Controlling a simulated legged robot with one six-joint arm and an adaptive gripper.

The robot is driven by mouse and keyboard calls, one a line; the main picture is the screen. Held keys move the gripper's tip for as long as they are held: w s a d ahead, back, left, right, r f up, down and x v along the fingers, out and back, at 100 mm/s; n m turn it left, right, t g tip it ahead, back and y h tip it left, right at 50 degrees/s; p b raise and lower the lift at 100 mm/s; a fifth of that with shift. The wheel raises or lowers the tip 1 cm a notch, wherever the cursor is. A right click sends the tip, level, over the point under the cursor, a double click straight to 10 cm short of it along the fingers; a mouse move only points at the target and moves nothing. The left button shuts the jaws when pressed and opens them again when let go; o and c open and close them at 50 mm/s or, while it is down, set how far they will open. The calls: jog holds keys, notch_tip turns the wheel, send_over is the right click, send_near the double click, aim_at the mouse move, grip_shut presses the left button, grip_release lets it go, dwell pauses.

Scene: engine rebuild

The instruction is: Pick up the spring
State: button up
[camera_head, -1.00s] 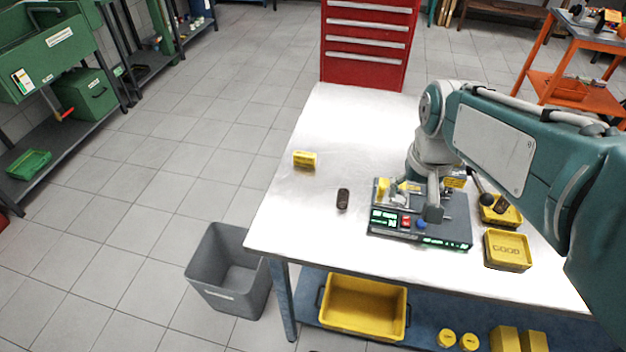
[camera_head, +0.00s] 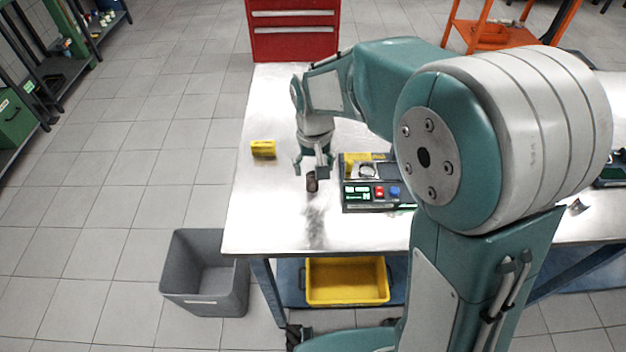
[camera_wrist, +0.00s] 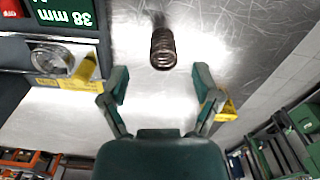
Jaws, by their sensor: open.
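In the head view the spring (camera_head: 312,182) shows small and dark, just below my fingers and left of the test device. My gripper (camera_head: 313,172) points down over the table beside the spring. In the wrist view my gripper (camera_wrist: 161,80) is open, with its two fingers spread wide and nothing between them.
The test device (camera_head: 362,197) with red and blue buttons stands just right of the spring. A yellow block (camera_head: 263,149) lies to the left on the table (camera_head: 262,220). A grey bin (camera_head: 207,275) stands on the floor, and a yellow crate (camera_head: 346,281) is on the lower shelf.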

aim_at(312, 183)
jog(key=f, duration=0.4)
jog(key=shift+a+f, duration=0.3)
jog(key=shift+a, duration=0.1)
jog(key=shift+d+f, duration=0.25)
jog(key=shift+f, duration=0.25)
jog(key=shift+a, duration=0.1)
grip_shut()
